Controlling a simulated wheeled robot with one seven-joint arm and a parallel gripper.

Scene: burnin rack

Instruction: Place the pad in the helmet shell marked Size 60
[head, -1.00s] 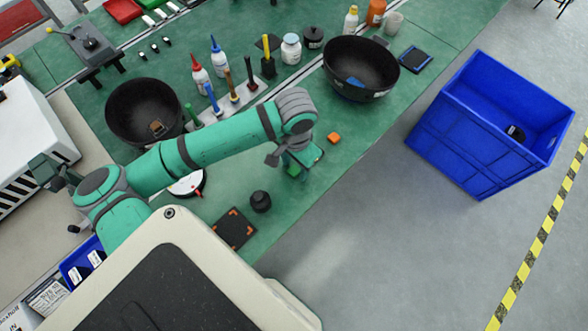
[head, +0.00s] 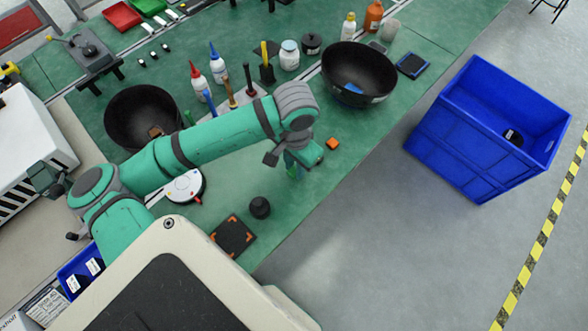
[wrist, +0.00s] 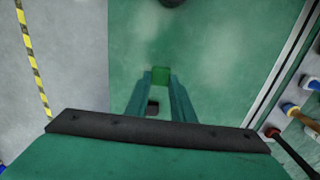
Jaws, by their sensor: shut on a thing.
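My gripper (head: 297,166) is over the green bench, between the two helmet shells and nearer the right one. In the wrist view my gripper (wrist: 160,88) is shut on a small green pad (wrist: 160,76) at its fingertips. Two black bowl-like helmet shells stand on the bench. The left shell (head: 125,104) has a brown piece inside. The right shell (head: 345,60) has a blue piece inside and a small pale label on its outer side. The size markings are too small to read, so I cannot tell which is Size 60.
A small orange block (head: 333,143) lies right of my gripper. A black knob-like weight (head: 260,207) and a dark mat with orange corners (head: 233,236) lie nearer. Bottles and upright tools stand between the shells. A blue crate (head: 455,140) stands on the right floor.

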